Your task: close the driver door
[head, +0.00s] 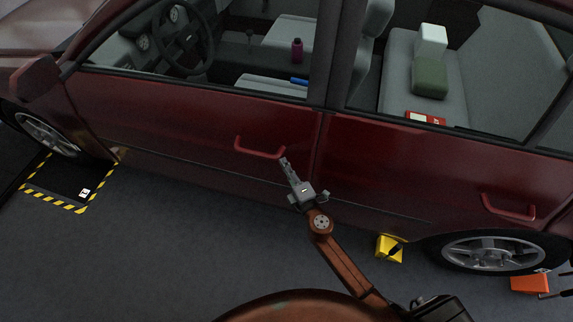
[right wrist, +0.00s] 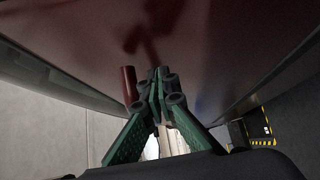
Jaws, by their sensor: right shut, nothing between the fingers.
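The dark red driver door (head: 200,120) is on the left half of the car's side in the head view. It looks nearly in line with the rear door; whether it is latched cannot be told. Its red bar handle (head: 262,150) is near the door's rear edge. My right gripper (head: 284,161) is shut and empty, with its tips beside the handle's rear end. In the right wrist view the shut fingers (right wrist: 160,85) point at the door panel, just right of the handle (right wrist: 129,85). Contact with the door cannot be told. My left gripper is not in view.
The rear door (head: 410,170) has its own handle (head: 508,208). A yellow wheel chock (head: 389,248) and an orange one (head: 530,283) sit by the rear wheel (head: 487,253). A yellow-black marked floor area (head: 82,208) lies near the front wheel. Grey floor between is clear.

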